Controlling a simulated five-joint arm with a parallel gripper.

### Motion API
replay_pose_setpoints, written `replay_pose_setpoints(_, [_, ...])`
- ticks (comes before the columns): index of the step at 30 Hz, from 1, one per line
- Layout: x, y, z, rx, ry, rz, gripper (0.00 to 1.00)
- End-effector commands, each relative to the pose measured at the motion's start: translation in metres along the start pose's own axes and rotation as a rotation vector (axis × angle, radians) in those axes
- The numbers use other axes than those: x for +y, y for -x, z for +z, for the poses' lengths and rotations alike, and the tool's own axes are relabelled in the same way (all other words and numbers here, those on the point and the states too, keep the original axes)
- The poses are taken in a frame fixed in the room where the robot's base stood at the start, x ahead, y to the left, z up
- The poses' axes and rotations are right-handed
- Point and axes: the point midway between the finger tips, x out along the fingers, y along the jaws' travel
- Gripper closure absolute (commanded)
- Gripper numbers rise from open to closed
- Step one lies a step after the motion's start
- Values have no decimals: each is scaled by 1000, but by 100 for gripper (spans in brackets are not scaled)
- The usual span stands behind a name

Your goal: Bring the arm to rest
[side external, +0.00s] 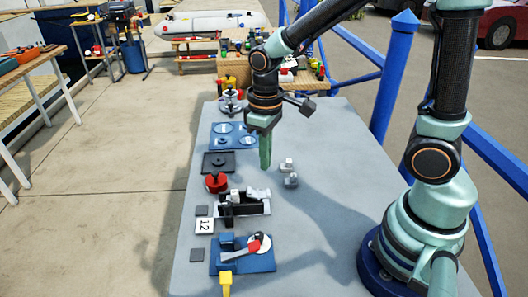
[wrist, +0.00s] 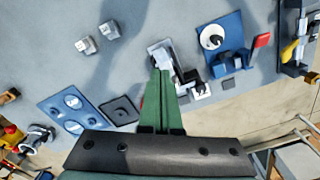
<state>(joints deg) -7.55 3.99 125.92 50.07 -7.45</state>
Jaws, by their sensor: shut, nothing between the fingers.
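My gripper (side external: 265,160) hangs above the grey table (side external: 320,140), pointing down, its green fingers together with nothing between them. In the wrist view my gripper (wrist: 160,80) shows as one closed green wedge, its tip overlapping the silver-and-black clamp fixture (wrist: 166,55). In the side view the tip is between the black square plate (side external: 218,162) and two small grey blocks (side external: 289,172). The exact height of the tip above the table is hard to tell.
A blue panel with round dials (side external: 222,141), a red knob (side external: 217,182), the clamp fixture (side external: 244,203) and a blue base with a lever (side external: 255,263) line the table's left side. Blue railing posts (side external: 390,75) stand at the right. The table's middle right is clear.

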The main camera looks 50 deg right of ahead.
Motion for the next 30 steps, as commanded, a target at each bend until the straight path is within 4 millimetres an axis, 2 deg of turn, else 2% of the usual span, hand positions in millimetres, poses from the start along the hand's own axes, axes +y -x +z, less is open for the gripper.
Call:
replay_pose_setpoints(5, [3,11,1,35,-18,5,100])
replay_pose_setpoints(15, [21,81,24,285,-150,38,100])
replay_pose_setpoints(19, [26,101,36,378,-198,50,100])
replay_pose_setpoints(24, [30,116,47,460,-241,61,100])
replay_pose_setpoints(30, [31,120,51,489,-258,64,100])
